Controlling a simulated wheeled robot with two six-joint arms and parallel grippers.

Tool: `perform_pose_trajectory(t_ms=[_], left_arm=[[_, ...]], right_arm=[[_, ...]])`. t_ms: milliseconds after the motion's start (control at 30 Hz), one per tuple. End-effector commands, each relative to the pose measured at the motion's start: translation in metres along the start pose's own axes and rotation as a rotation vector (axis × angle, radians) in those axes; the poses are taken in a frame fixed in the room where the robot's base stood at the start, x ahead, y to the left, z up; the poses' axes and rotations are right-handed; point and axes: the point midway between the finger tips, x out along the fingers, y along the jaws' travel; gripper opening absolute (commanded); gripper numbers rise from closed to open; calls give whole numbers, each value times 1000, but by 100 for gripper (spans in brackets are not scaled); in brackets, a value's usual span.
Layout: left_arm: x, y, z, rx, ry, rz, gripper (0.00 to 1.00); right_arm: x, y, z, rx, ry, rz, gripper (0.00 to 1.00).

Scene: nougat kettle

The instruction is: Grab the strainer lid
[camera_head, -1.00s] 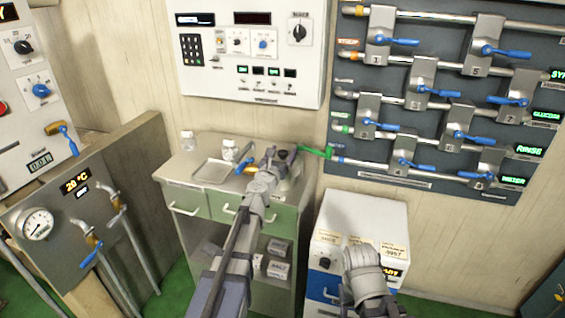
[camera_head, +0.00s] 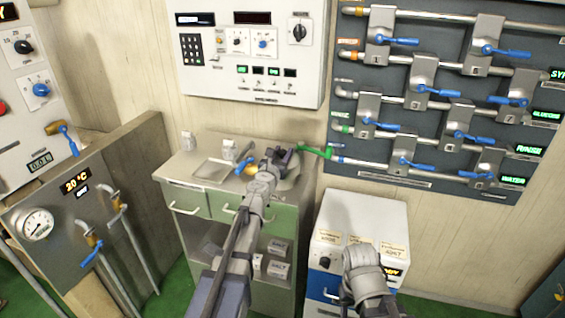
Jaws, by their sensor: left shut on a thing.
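My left gripper (camera_head: 280,158) reaches over the top of the green-drawered cabinet at its right side. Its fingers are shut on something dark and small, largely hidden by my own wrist. A round grey metal piece (camera_head: 291,178) shows just beside and behind the wrist; I cannot tell whether it is the strainer lid or the vessel under it. A green handle (camera_head: 314,151) sticks out to the right of the gripper. My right gripper (camera_head: 352,256) is at the bottom right, over the white cabinet, seen from behind; its fingers are hidden.
A control panel (camera_head: 250,50) and a pipe panel with blue valves (camera_head: 440,100) are on the wall behind.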

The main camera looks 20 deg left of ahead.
Motion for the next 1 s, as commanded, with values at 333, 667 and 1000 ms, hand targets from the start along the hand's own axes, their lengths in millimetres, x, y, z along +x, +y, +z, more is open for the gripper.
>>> perform_pose_trajectory(t_ms=[333, 667, 1000], left_arm=[[0, 0, 1, 0, 0, 0, 0], [0, 0, 23, 0, 0, 0, 0], [0, 0, 75, 0, 0, 0, 0]], right_arm=[[-1, 0, 0, 0, 0, 0, 50], [-23, 2, 1, 0, 0, 0, 50], [-74, 7, 4, 1, 0, 0, 50]])
